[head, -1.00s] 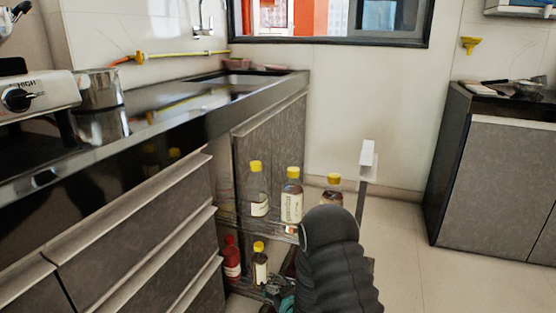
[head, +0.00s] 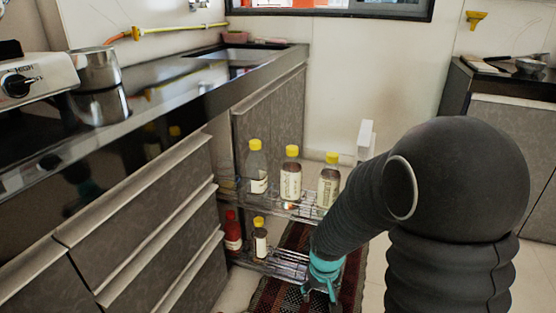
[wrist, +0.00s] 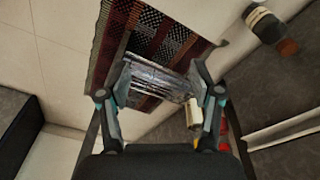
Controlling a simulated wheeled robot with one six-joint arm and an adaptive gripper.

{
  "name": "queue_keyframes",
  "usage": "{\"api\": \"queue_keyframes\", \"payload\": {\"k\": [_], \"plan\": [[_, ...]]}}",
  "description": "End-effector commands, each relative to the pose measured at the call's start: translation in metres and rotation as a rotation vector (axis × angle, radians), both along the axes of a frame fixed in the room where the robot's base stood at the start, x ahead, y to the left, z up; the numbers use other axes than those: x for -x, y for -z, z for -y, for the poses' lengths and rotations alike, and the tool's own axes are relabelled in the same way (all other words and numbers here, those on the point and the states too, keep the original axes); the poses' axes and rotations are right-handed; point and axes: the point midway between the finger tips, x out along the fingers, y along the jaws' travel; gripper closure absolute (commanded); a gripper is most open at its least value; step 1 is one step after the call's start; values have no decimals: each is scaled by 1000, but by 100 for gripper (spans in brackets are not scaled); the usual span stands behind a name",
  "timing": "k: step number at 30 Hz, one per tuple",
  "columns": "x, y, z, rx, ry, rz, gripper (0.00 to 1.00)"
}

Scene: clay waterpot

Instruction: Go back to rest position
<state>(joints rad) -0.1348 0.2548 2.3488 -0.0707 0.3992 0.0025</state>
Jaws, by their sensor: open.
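My gripper (head: 320,294) hangs low in the head view, in front of the lower shelf of a pull-out wire rack. In the wrist view my gripper (wrist: 160,72) has its two fingers spread wide, with nothing held between them. Beyond the fingers lie a wire shelf (wrist: 158,82) and a patterned rug. A small pale bottle (wrist: 194,113) shows beside the right finger; I cannot tell whether they touch. My dark, bulky arm fills the right part of the head view and hides some of the floor and the far cabinet.
The rack's upper shelf (head: 285,207) holds several yellow-capped bottles. Its lower shelf (head: 272,263) holds a red bottle (head: 232,232) and a small bottle (head: 260,240). The dark counter (head: 150,105) runs along the left. A striped rug (head: 270,298) lies beneath. Floor shows at right.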

Motion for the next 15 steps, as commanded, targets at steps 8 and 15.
{"api": "queue_keyframes", "payload": {"k": [8, 15], "plan": [[62, -100, 19, -1, 64, -58, 35], [111, -170, 29, -18, 108, -38, 35]]}}
